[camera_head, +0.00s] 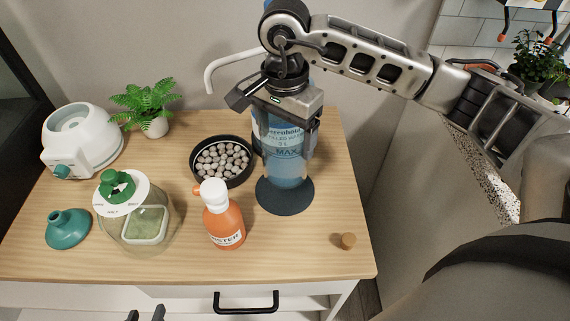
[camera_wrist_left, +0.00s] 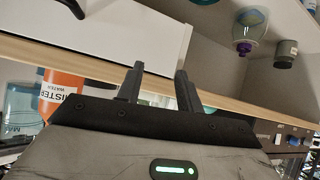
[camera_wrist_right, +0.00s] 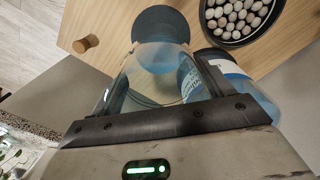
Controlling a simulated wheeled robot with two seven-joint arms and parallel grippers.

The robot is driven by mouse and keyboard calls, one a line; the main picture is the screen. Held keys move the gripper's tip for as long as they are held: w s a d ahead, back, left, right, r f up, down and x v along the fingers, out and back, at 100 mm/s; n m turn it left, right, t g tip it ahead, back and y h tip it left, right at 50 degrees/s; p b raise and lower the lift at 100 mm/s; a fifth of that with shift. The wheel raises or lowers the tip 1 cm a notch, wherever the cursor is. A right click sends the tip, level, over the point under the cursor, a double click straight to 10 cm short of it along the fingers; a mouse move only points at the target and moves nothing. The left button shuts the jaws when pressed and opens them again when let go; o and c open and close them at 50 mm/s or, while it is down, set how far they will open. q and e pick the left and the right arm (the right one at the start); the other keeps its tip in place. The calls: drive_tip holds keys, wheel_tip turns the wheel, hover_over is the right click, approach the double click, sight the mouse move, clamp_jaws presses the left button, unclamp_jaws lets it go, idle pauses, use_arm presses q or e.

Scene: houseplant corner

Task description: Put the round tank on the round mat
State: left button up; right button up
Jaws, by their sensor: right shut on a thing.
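The round tank (camera_head: 285,173) is a clear cylinder with blue water and a MAX mark. My right gripper (camera_head: 284,143) is shut around its upper part and holds it upright over the round mat (camera_head: 285,203), a dark blue disc. In the right wrist view the tank (camera_wrist_right: 158,58) covers part of the mat (camera_wrist_right: 160,20). I cannot tell whether its base touches the mat. My left gripper (camera_wrist_left: 158,82) is open and empty in front of the cabinet; only its fingertips (camera_head: 146,314) show at the bottom of the head view.
A labelled blue water bottle (camera_head: 262,122) stands close behind the tank. A black dish of pebbles (camera_head: 222,139) and an orange mister (camera_head: 224,226) are to its left. A cork (camera_head: 347,241) lies front right. A white device (camera_head: 80,145), fern (camera_head: 145,105), glass jar (camera_head: 158,241) and teal funnel (camera_head: 68,230) fill the left.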

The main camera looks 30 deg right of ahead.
drive_tip(key=shift+f, duration=2.95)
drive_tip(key=shift+f, duration=0.2)
drive_tip(key=o, duration=1.1)
wheel_tip(320, 180, up, 12)
drive_tip(key=shift+r+b, duration=0.25)
drive_tip(key=shift+b, duration=0.1)
